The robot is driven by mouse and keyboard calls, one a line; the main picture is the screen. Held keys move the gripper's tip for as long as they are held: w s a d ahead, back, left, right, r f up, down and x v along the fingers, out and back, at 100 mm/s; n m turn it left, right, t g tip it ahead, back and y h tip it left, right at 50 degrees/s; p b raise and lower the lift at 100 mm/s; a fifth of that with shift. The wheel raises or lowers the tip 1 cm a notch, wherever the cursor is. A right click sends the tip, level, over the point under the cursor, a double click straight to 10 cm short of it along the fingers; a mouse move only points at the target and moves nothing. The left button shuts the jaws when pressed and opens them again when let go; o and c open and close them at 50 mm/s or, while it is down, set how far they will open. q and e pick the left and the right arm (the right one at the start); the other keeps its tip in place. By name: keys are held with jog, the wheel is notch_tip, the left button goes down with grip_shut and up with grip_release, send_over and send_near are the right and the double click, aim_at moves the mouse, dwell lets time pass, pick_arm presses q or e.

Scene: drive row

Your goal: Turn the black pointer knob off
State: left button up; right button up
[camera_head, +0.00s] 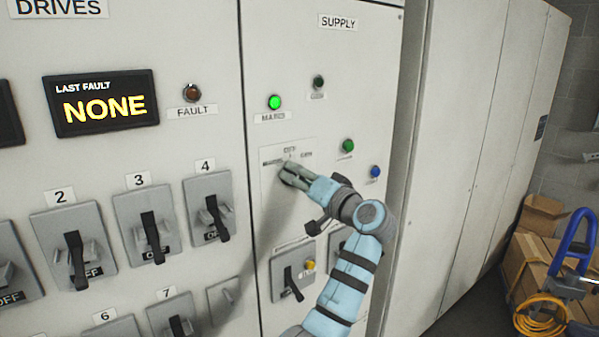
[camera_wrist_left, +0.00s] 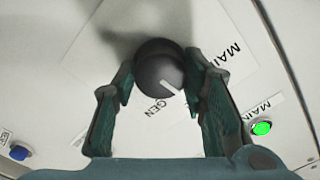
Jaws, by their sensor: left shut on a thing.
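The black pointer knob (camera_wrist_left: 158,64) is round with a short white pointer line. In the left wrist view it sits between the two fingers of my left gripper (camera_wrist_left: 160,82), which is shut on it. In the head view my left gripper (camera_head: 290,174) is at the knob's label plate (camera_head: 312,148) on the SUPPLY panel and hides the knob. A small label above the gripper is too blurred to read surely. My right gripper is not in view.
A lit green lamp (camera_head: 274,102) sits above the plate. A green button (camera_head: 347,146) and a blue button (camera_head: 375,171) are to the right. A lever switch (camera_head: 292,280) is below. Several numbered lever switches fill the left panel. Boxes (camera_head: 535,262) stand at the far right.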

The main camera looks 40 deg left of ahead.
pick_arm(q)
jog(key=shift+m+p, duration=0.3)
jog(key=shift+m, duration=0.2)
jog(key=o, duration=1.2)
jog(key=shift+c, duration=0.2)
jog(key=v, duration=1.2)
